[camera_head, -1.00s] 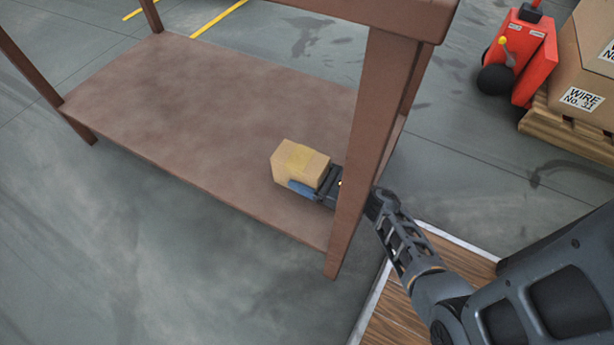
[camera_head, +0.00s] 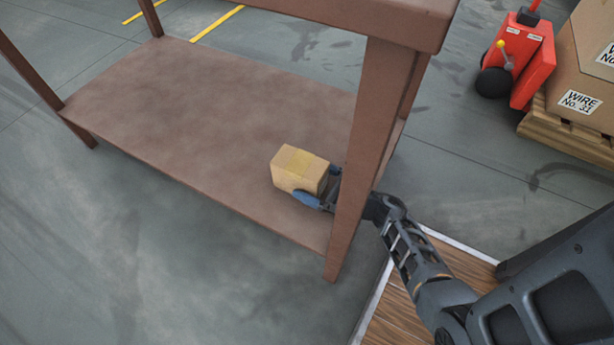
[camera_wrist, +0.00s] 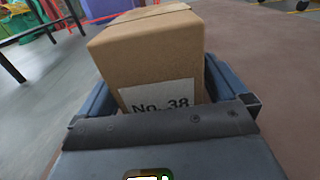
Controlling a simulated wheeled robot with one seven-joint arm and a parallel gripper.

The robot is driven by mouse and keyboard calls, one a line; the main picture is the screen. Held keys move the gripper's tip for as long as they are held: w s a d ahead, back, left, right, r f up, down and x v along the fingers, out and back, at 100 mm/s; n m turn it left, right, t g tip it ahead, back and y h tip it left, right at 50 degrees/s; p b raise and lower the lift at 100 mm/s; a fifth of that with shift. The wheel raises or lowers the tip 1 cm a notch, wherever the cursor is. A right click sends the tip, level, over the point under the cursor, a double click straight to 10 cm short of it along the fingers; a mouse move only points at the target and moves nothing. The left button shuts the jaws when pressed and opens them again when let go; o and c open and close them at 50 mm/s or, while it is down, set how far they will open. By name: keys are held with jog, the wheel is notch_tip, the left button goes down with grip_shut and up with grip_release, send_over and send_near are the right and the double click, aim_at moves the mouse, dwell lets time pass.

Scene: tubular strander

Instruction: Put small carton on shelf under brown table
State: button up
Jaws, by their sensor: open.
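The small carton (camera_head: 298,170) sits upright on the lower shelf (camera_head: 200,100) of the brown table (camera_head: 376,130), near the shelf's right end and front edge. My gripper (camera_head: 318,192) is open at the carton's right side, reaching in past the table's near right leg, which hides part of my wrist. In the wrist view the carton (camera_wrist: 150,55) stands close in front, with a white label reading "No. 38". The blue fingers (camera_wrist: 160,100) lie on either side of its near end. Whether they touch it cannot be told.
The shelf is bare to the left of the carton. A red pallet jack (camera_head: 522,55) and large cartons (camera_head: 585,65) on a wooden pallet (camera_head: 570,130) stand at the upper right. A wooden platform (camera_head: 385,318) lies below my arm.

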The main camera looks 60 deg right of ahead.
jog(key=s+p, duration=0.1)
jog(key=s, duration=0.9)
jog(key=shift+s+d, duration=0.1)
jog(key=shift+d, duration=0.1)
jog(key=shift+s, duration=0.1)
